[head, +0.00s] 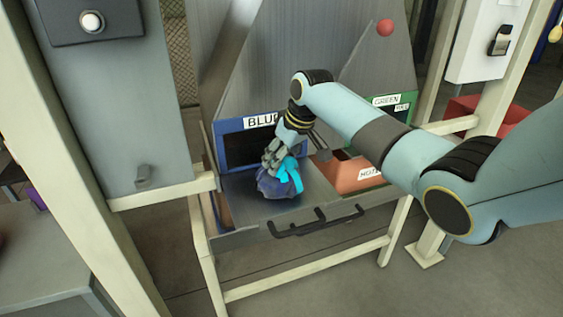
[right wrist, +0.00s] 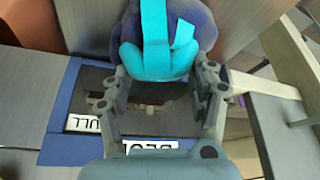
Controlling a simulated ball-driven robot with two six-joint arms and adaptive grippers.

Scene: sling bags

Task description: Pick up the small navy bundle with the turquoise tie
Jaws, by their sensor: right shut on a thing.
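The small navy bundle (head: 277,188) with a turquoise tie (head: 290,172) rests on the grey tray in front of the blue-framed opening. My right gripper (head: 280,162) reaches down to it from above, at the end of my pale blue arm. In the right wrist view the fingers (right wrist: 163,85) are on either side of the turquoise tie (right wrist: 155,45), closed on the bundle (right wrist: 197,25). The underside of the bundle is hidden. My left gripper is not in view.
The blue-framed bin opening (head: 240,148) is labelled "BLUE". An orange bin (head: 345,177) and a green-framed bin (head: 392,103) stand to its right. A dark handle (head: 315,222) runs along the tray's front edge. A grey cabinet (head: 115,110) and a cream post are at left.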

